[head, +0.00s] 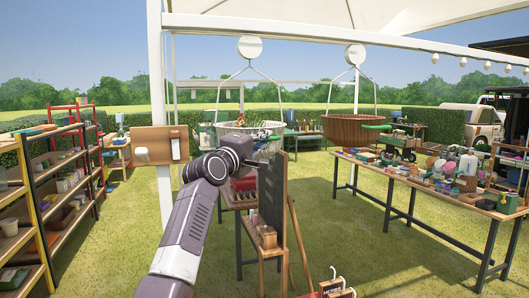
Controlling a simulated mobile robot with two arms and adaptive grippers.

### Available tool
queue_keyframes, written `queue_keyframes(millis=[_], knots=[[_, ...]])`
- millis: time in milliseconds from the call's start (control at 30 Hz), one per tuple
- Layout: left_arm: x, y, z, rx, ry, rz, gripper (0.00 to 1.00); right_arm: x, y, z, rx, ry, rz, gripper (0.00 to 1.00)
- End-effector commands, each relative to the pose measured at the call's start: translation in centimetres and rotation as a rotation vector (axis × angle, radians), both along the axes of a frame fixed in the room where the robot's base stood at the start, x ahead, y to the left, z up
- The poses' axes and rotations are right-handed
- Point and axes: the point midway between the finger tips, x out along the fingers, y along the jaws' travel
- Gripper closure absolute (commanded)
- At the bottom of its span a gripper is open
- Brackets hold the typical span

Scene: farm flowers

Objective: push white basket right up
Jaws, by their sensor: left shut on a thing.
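The white basket (232,130) hangs from a round white hanging scale by thin rods, left of centre in the head view. Its lower front is partly hidden behind my arm. My left gripper (270,141) is at the basket's front right side, shut on the basket as far as I can see. The fingertips are small and hard to make out. A brown basket (350,130) hangs from a second scale to the right, apart from the white one. My right gripper is not in view.
A black chalkboard (272,193) stands close below my left gripper. A long table (440,212) with many small goods is at the right. Shelves (62,170) line the left. A white post (157,80) with a wooden box stands left of my arm. Grass between is open.

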Motion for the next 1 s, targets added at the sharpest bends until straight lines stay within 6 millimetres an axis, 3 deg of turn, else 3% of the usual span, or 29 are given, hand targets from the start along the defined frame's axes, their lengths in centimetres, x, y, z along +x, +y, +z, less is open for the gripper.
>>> queue_keyframes(millis=[33,200,667,700,833,1000], knots=[[-0.1,0.0,1.2,-0.003,-0.008,0.001,1.00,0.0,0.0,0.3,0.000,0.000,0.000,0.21],[-0.1,0.1,2.3,-0.004,-0.007,0.001,1.00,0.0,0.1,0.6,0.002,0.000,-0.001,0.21],[-0.1,0.1,3.0,-0.006,-0.013,0.002,1.00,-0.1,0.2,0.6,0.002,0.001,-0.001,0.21],[-0.1,0.1,3.0,-0.006,-0.015,0.003,0.88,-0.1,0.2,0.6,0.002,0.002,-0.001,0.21],[-0.1,0.1,3.0,-0.006,-0.012,0.002,0.73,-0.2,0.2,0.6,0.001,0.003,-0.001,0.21],[-0.1,0.1,2.6,-0.004,-0.006,0.002,0.73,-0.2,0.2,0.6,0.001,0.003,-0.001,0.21]])
